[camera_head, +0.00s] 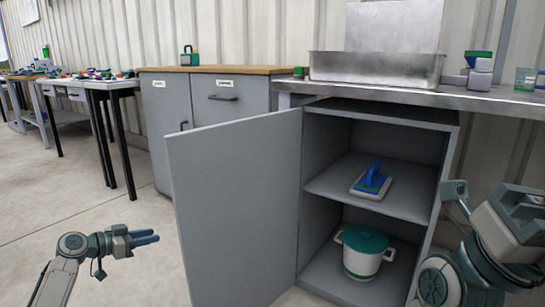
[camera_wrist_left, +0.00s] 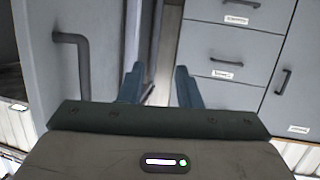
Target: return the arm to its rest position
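My left arm comes in at the lower left of the head view. Its gripper (camera_head: 145,238) hangs in free air above the floor, to the left of the open cabinet door. In the left wrist view the two blue fingers of that gripper (camera_wrist_left: 158,88) stand apart with nothing between them, so it is open and empty. My right arm (camera_head: 490,245) is bent at the right edge of the head view, in front of the right side of the cabinet. Its fingertips do not show.
The grey cabinet door (camera_head: 235,205) stands open near my left gripper. The open cabinet (camera_head: 380,118) holds a blue-handled brush-like tool (camera_head: 371,182) on its shelf and a white pot with green lid (camera_head: 363,252) below. A metal tray (camera_head: 376,69) sits on the counter. Floor at left is clear.

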